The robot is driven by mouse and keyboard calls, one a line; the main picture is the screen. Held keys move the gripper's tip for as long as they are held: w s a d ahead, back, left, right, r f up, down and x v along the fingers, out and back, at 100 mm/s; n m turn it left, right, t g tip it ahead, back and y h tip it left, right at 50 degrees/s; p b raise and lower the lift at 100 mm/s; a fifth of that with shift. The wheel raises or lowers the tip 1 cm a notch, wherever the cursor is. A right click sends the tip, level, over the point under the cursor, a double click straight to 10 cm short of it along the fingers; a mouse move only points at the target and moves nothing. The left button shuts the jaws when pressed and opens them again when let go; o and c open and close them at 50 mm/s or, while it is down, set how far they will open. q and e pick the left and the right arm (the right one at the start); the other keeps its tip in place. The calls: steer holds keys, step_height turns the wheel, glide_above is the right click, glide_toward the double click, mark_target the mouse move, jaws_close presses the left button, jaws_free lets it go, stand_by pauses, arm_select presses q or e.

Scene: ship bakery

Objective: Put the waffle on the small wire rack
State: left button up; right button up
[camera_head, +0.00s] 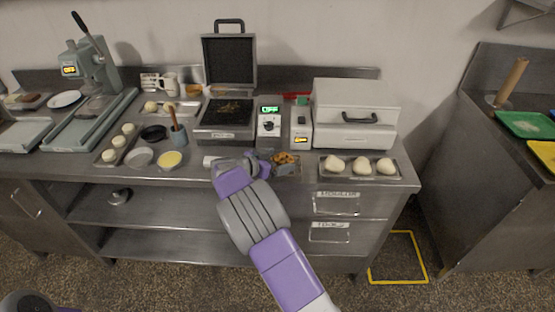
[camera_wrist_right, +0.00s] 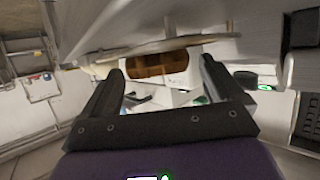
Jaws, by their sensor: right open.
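A golden-brown piece that looks like the waffle (camera_head: 285,158) is at the counter's front, just right of my right gripper (camera_head: 264,162). I cannot tell whether it lies on a wire rack or on the counter; the small wire rack is not clear in either view. My right gripper is open and low over the counter. In the right wrist view, its two dark fingers (camera_wrist_right: 158,88) stand apart, with a brown shape (camera_wrist_right: 155,64) beyond them, apparently the waffle. My left gripper is not in view.
A tray of dough balls (camera_head: 360,168) lies right of the gripper. A white lidded box (camera_head: 355,115) and a control box reading OFF (camera_head: 269,122) stand behind.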

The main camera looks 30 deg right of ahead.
steer(key=p+v, duration=0.1)
steer(key=v, duration=1)
steer(key=shift+a+p, duration=0.3)
steer(key=shift+a, duration=0.1)
steer(key=shift+s, duration=0.15)
